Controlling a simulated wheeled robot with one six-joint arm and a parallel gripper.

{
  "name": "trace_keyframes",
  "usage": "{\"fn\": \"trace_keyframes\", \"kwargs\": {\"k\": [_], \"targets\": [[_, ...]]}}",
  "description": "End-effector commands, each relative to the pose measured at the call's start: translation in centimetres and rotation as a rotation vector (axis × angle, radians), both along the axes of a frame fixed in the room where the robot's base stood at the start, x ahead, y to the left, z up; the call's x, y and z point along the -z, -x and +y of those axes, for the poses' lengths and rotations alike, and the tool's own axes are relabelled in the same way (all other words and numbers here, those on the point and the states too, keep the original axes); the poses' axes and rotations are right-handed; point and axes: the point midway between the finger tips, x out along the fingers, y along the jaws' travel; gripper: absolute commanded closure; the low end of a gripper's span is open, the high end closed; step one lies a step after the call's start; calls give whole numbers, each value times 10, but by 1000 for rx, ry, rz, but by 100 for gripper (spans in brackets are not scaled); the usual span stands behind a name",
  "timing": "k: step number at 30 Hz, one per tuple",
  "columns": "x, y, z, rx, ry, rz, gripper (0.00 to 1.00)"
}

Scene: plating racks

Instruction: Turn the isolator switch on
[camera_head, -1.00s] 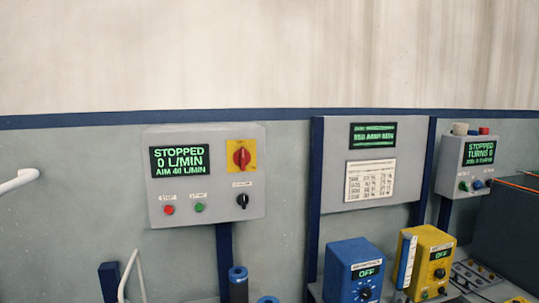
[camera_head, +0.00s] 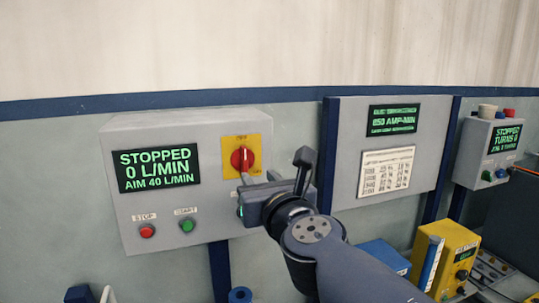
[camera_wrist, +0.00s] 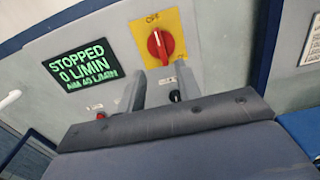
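The isolator switch (camera_head: 242,159) is a red rotary knob on a yellow plate (camera_head: 256,140), at the upper right of a grey control box (camera_head: 205,130). In the wrist view the switch (camera_wrist: 161,46) has its handle roughly upright, with a label above it that seems to read OFF. My gripper (camera_head: 258,176) is in front of the box, just below the switch. In the wrist view my gripper (camera_wrist: 161,73) has its two fingers apart with nothing held between them, and the switch shows beyond the tips. Whether a finger touches the box cannot be told.
The box's display (camera_head: 156,168) reads STOPPED, 0 L/MIN, AIM 40 L/MIN. Below it are a red button (camera_head: 147,231) and a green button (camera_head: 187,225). A black knob (camera_wrist: 175,95) sits below the switch, close to my right finger. A second panel (camera_head: 380,150) stands to the right.

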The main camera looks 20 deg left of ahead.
Motion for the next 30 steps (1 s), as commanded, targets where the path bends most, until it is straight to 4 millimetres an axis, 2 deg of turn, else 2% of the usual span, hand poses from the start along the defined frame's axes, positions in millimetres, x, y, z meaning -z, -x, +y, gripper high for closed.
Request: {"fn": "trace_keyframes", "kwargs": {"k": [5, 18, 24, 30], "targets": [[1, -11, 11, -2, 5, -3, 67], [0, -65, 54, 1, 2, -1, 67], [0, -78, 66, 1, 2, -1, 67], [0, -82, 69, 1, 1, -1, 67]]}}
